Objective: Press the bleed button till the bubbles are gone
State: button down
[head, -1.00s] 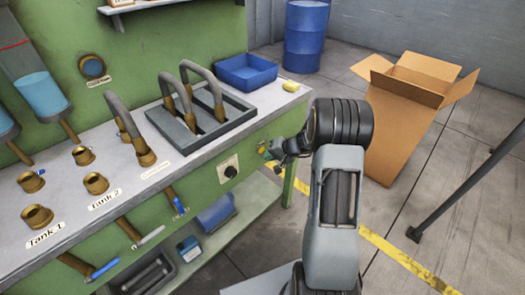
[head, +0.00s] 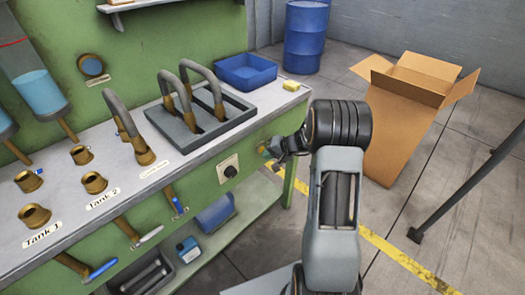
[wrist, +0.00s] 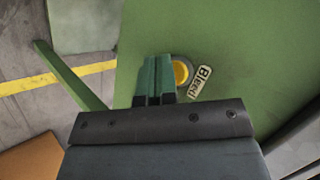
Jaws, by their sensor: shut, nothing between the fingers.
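The bleed button (wrist: 181,72) is a yellow disc in a dark ring on the green panel in the wrist view, with a "Bleed" label (wrist: 201,82) beside it. My gripper (wrist: 157,62) has its green fingers together and empty. In the picture the fingers lie just left of the button and overlap its ring's edge; I cannot tell whether they touch it. In the head view my gripper (head: 274,160) is at the right end of the bench front. A clear cylinder (head: 41,92) holds blue liquid; I cannot make out bubbles. The round window (head: 92,66) shows blue.
A cardboard box (head: 400,130) stands on the floor to the right.

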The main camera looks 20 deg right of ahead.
jog(key=shift+w+a, duration=0.15)
jog(key=shift+w, duration=0.2)
dwell(0.7)
jog(key=shift+s+b, duration=0.15)
jog(key=shift+b, duration=0.25)
jog(key=shift+s+d+b, duration=0.3)
jog(key=shift+s+b, duration=0.1)
jog(key=shift+s, duration=0.2)
jog(key=shift+s+d+b, duration=0.3)
jog(key=shift+s+d, duration=0.05)
jog(key=shift+s, duration=0.4)
jog(key=shift+s+d+b, duration=0.35)
jog(key=shift+s, duration=0.4)
jog(key=shift+s+d+b, duration=0.3)
jog(key=shift+s+d, duration=0.05)
jog(key=shift+s, duration=0.4)
